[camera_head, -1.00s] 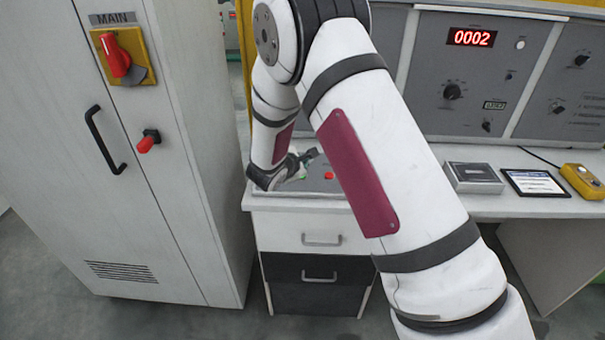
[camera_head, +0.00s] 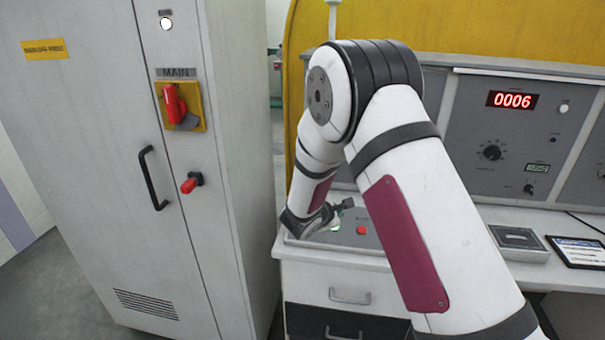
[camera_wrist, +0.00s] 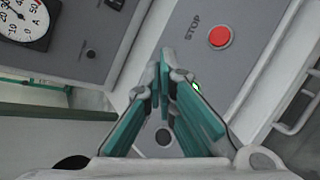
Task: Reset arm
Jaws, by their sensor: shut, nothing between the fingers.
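My gripper (camera_wrist: 163,72) has teal fingers with their tips together, and nothing shows between them. In the head view my gripper (camera_head: 345,204) is low over the small sloped control panel (camera_head: 312,240) on the desk, at the end of my bent arm. A red STOP button (camera_wrist: 220,36) lies to the right of the fingertips in the wrist view, apart from them. The red button also shows in the head view (camera_head: 361,230). A small green spot (camera_wrist: 196,87) shows beside the right finger, partly hidden. I cannot tell whether the fingers touch the panel.
A tall grey cabinet (camera_head: 110,240) with a red MAIN switch (camera_head: 174,103) stands at left. The grey console (camera_head: 490,120) shows 0006 on its display (camera_head: 512,100). A grey box (camera_head: 518,243) and a tablet (camera_head: 580,250) lie on the desk. A gauge (camera_wrist: 22,22) shows in the wrist view.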

